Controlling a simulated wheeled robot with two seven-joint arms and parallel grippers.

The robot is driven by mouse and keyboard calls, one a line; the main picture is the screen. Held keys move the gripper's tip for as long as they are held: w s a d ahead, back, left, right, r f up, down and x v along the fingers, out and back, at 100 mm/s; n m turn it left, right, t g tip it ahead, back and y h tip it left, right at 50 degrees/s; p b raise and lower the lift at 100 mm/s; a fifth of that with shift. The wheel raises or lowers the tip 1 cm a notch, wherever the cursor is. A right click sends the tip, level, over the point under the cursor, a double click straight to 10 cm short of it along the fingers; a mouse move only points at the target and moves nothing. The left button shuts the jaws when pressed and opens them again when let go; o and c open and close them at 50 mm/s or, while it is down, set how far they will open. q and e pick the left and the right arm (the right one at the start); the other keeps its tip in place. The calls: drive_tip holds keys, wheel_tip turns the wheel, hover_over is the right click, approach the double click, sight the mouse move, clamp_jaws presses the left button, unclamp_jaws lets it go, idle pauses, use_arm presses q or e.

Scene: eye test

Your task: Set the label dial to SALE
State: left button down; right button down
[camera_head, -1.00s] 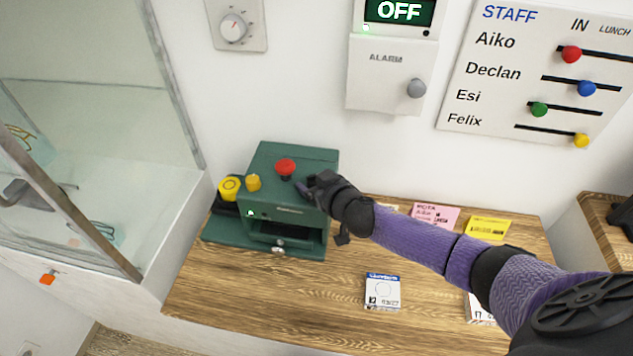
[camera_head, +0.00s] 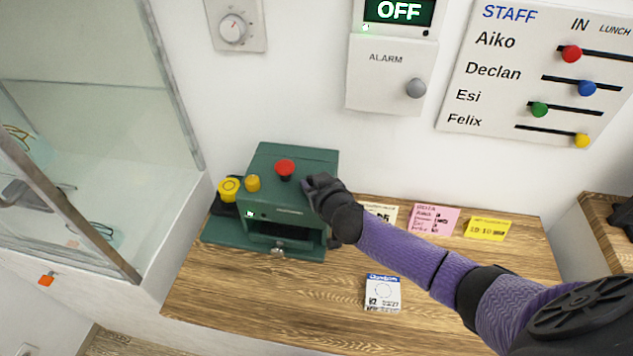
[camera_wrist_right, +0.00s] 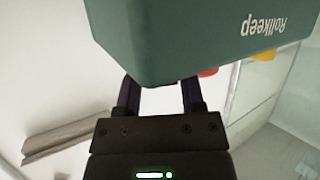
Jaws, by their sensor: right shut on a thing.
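No SALE mark or dial setting can be read. My left gripper is not in view.
A yellow round button (camera_head: 229,187) stands left of the machine. A glass case (camera_head: 100,120) stands at left. An alarm panel (camera_head: 385,80) hangs above.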

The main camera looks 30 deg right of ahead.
drive_tip(key=m+h, duration=0.1)
drive_tip(key=m+h+b, duration=0.1)
drive_tip(key=g+h, duration=0.1)
drive_tip(key=shift+a+f+m+b, duration=0.2)
drive_tip(key=shift+f+m+b, duration=0.05)
drive_tip(key=shift+m+b, duration=0.15)
drive_tip(key=m+g+h+b, duration=0.1)
drive_tip(key=m+h+b, duration=0.1)
drive_tip(key=m+g+h+b, duration=0.1)
drive_tip(key=m+h+b, duration=0.1)
drive_tip(key=b, duration=0.1)
drive_tip(key=m+g+h+b, duration=0.2)
drive_tip(key=shift+w+a, duration=0.25)
drive_tip(key=shift+r+m+g+h+b, duration=0.1)
drive_tip(key=shift+m+g+h+b, duration=0.5)
drive_tip(key=shift+b, duration=0.4)
drive_tip(key=shift+r+m, duration=0.15)
drive_tip(key=shift+m, duration=0.15)
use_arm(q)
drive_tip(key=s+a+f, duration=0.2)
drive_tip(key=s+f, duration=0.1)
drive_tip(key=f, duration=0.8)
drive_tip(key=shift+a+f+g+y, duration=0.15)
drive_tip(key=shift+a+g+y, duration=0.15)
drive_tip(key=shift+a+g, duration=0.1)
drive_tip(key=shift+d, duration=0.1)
